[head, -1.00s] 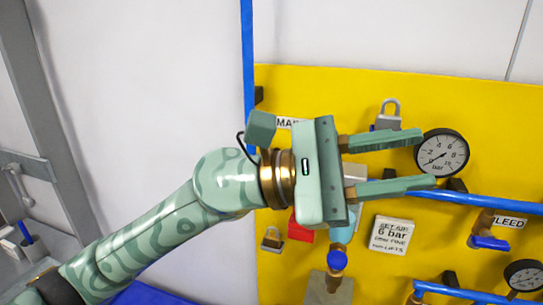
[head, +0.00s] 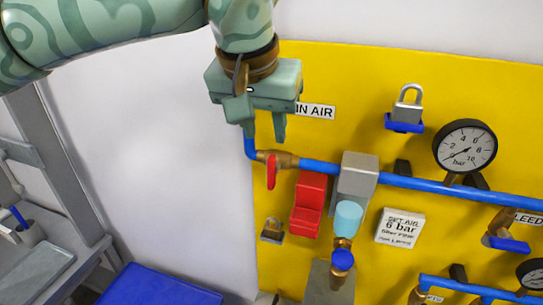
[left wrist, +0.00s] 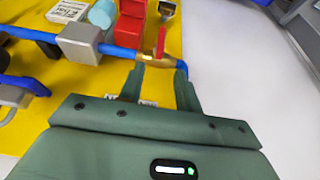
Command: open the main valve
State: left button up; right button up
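The main valve has a red handle (head: 271,171) on a brass body (head: 283,159) at the left end of the blue pipe, under the partly covered "...IN AIR" label (head: 315,111). The handle hangs down, across the pipe. My left gripper (head: 263,132) points down just above the valve, its fingers apart and empty. In the left wrist view the red handle (left wrist: 160,42) and brass body (left wrist: 146,56) lie just beyond and between the open fingertips (left wrist: 161,68). I see no contact. My right gripper is not in view.
A blue bin (head: 160,286) stands lower left.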

aim_at(271, 158)
pick_arm(q)
jog(key=p+x, duration=0.1)
jog(key=x, duration=0.8)
jog(key=shift+w+f+p, duration=0.1)
jog(key=shift+f+p, duration=0.05)
jog(key=shift+p, duration=0.2)
grip_shut()
